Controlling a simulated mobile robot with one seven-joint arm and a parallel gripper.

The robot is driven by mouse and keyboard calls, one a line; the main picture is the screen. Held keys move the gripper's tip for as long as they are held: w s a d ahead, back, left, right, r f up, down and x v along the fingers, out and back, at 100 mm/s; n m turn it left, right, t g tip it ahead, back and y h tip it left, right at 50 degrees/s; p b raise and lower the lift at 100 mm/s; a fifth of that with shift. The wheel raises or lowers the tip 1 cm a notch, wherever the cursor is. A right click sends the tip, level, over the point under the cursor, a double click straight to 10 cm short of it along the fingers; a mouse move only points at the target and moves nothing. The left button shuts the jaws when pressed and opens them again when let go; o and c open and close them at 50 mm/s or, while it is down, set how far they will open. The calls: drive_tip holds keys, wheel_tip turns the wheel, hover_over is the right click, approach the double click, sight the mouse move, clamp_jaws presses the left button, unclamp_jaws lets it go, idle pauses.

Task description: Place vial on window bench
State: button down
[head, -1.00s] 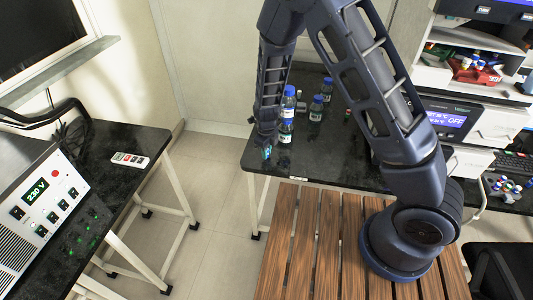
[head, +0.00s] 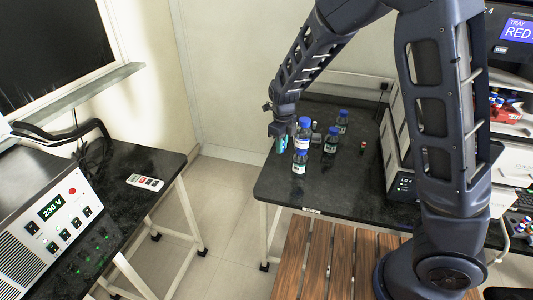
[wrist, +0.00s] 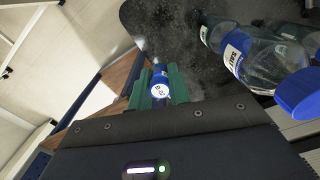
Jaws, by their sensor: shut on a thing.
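My gripper (head: 281,146) is low over the left part of the black-topped bench (head: 345,196) in the head view, just left of the blue-capped bottles. In the wrist view, my gripper's green fingers (wrist: 160,92) are shut on a small vial (wrist: 159,88) with a blue side and a pale, marked end. The fingers hide part of the vial. I cannot tell whether the vial touches the bench top. Another black bench (head: 125,215) stands at the left, below a dark window-like panel (head: 55,45). Which bench is the window bench is not labelled.
A power unit (head: 70,210) and remote (head: 145,182) sit on the left bench. Bare floor (head: 225,200) separates the benches. A slatted wooden surface (head: 330,262) is in front.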

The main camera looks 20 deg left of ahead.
drive_tip(key=shift+r, duration=0.25)
drive_tip(key=shift+w+a+r, duration=0.1)
drive_tip(key=shift+w+a, duration=0.05)
drive_tip(key=shift+a, duration=0.3)
drive_tip(key=w+a+r+n, duration=0.2)
drive_tip(key=w+a, duration=0.1)
drive_tip(key=a, duration=1.2)
drive_tip(key=r+n, duration=0.1)
drive_tip(key=n, duration=0.7)
hover_over(162, 169)
wheel_tip(162, 169, down, 19)
drive_tip(key=shift+s+f, duration=0.15)
drive_tip(key=shift+f, duration=0.05)
drive_tip(key=shift+f, duration=0.1)
drive_tip(key=c, duration=1.3)
unclamp_jaws()
